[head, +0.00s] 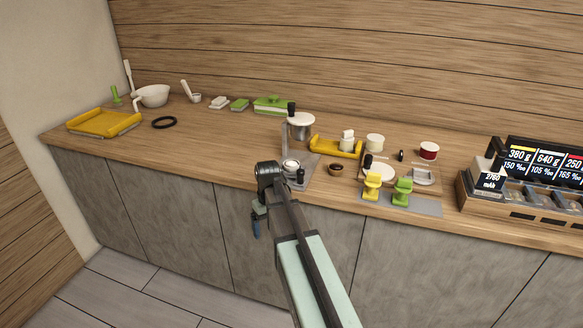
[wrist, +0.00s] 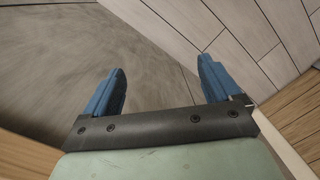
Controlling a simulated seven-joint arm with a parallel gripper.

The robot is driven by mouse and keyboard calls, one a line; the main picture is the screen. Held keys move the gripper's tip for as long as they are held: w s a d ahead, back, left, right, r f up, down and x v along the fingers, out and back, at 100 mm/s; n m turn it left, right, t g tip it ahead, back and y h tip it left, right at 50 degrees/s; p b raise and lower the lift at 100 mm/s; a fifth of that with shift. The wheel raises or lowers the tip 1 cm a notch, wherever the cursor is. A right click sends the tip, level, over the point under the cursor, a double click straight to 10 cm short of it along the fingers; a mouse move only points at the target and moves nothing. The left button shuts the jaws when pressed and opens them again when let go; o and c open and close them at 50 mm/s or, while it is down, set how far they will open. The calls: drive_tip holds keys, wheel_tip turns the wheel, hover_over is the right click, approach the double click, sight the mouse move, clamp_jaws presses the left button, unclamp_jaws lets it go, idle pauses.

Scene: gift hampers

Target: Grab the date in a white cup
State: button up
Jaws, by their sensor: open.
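My gripper (wrist: 160,75) is open and empty, with two blue fingers spread apart in the wrist view. In the head view my gripper (head: 256,226) hangs in front of the cabinet doors, below the counter's front edge. A cream-white cup (head: 375,142) stands toward the back of the counter, right of the yellow tray. A small white container (head: 347,143) stands on that tray. A small white cup (head: 196,98) with a tilted handle or spoon is farther left. I cannot make out a date in any of them; they are too small to see into.
The wooden counter (head: 225,140) has a free stretch at left centre. A metal press-like stand (head: 300,122) is near my arm.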

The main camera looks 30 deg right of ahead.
drive_tip(key=w+d+r+t, duration=0.1)
drive_tip(key=w+d+r, duration=0.15)
drive_tip(key=r, duration=0.65)
drive_tip(key=w+d+r+t, duration=0.1)
drive_tip(key=w+d+r, duration=0.15)
drive_tip(key=r, duration=0.65)
drive_tip(key=n+t, duration=0.2)
drive_tip(key=n, duration=0.2)
approach(292, 162)
drive_tip(key=f, duration=0.1)
drive_tip(key=w+f, duration=0.1)
drive_tip(key=f, duration=0.1)
drive_tip(key=shift+w+d+f+y, duration=0.1)
drive_tip(key=shift+w+d+y, duration=0.2)
drive_tip(key=shift+y, duration=0.1)
drive_tip(key=shift+s+x, duration=0.15)
drive_tip(key=shift+x, duration=1.15)
drive_tip(key=shift+s+x, duration=0.15)
drive_tip(key=shift+x, duration=1.15)
drive_tip(key=shift+a, duration=0.15)
drive_tip(key=shift+c, duration=0.3)
drive_tip(key=c, duration=1.1)
